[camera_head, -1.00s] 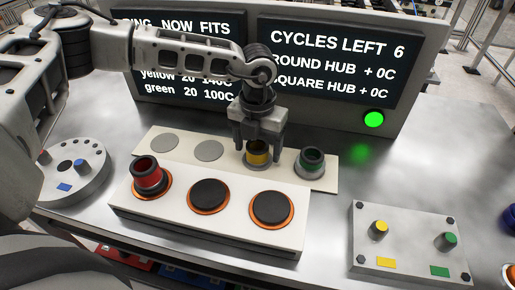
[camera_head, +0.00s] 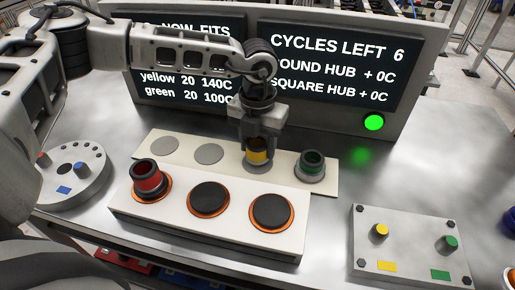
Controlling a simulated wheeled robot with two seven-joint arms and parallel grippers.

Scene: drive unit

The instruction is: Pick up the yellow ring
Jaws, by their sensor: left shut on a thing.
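The yellow ring (camera_head: 257,157) sits at its spot on the white back strip (camera_head: 180,141). My left gripper (camera_head: 258,147) points down from above with its fingers around the ring and is shut on it. The fingers hide the ring's upper part. I cannot tell whether the ring has lifted off its grey base. My right gripper is not in view.
A red-banded ring (camera_head: 148,178) sits tilted on the left of several orange-rimmed pads on the front block (camera_head: 208,228). A hub plate (camera_head: 410,245) is at right, a round dial (camera_head: 75,178) at left. The screen housing (camera_head: 425,60) stands behind.

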